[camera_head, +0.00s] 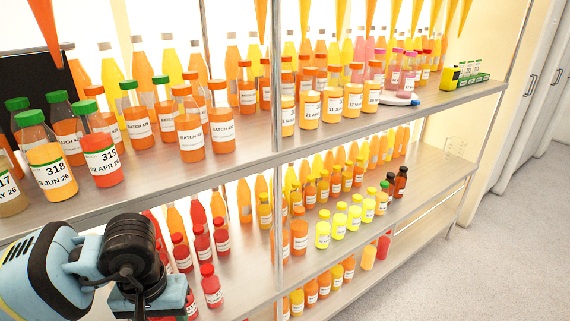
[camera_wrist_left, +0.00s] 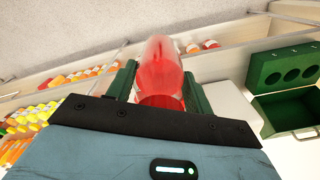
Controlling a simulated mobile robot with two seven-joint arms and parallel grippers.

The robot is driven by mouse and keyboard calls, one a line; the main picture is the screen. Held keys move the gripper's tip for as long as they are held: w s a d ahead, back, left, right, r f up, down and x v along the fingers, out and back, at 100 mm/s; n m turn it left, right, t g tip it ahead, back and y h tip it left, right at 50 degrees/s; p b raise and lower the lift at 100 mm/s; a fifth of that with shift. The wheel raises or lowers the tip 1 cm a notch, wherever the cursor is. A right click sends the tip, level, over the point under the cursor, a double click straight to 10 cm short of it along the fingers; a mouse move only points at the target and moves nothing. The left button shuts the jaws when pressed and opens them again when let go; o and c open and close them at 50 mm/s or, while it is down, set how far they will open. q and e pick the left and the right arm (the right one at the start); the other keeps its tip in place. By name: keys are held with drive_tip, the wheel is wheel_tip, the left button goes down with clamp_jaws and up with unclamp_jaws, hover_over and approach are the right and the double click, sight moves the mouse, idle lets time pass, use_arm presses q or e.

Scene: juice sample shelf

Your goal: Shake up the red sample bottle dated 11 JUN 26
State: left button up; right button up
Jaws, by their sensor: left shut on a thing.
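My left gripper (camera_wrist_left: 160,86) is shut on a red bottle (camera_wrist_left: 163,70) in the left wrist view, with a dark green finger on each side of it. The bottle is translucent red and its far end looks blurred. No date can be read on it. In the head view my left arm is at the lower left, and the held bottle does not show there. Another red bottle (camera_head: 102,163) with a green cap stands on the upper shelf; its label reads 318 and 02 APR 26. My right gripper is not in view.
The upper shelf (camera_head: 250,152) holds several orange and yellow bottles, some labelled BATCH. Lower shelves hold small red, orange and yellow bottles. A green case with round holes (camera_wrist_left: 285,116) is at the right in the wrist view. Open floor (camera_head: 520,230) lies right of the shelves.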

use_arm(q)
drive_tip(key=shift+s+a+r+m, duration=0.1)
drive_tip(key=shift+r+m, duration=0.25)
drive_tip(key=shift+m, duration=0.35)
drive_tip(key=w+d, duration=0.4)
drive_tip(key=d, duration=0.2)
drive_tip(key=shift+s+a, duration=0.65)
drive_tip(key=shift+a, duration=0.3)
drive_tip(key=shift+s+a, duration=0.6)
drive_tip(key=shift+a, duration=0.4)
drive_tip(key=shift+s+a, duration=0.65)
drive_tip(key=shift+a, duration=0.3)
drive_tip(key=shift+s+a, duration=0.1)
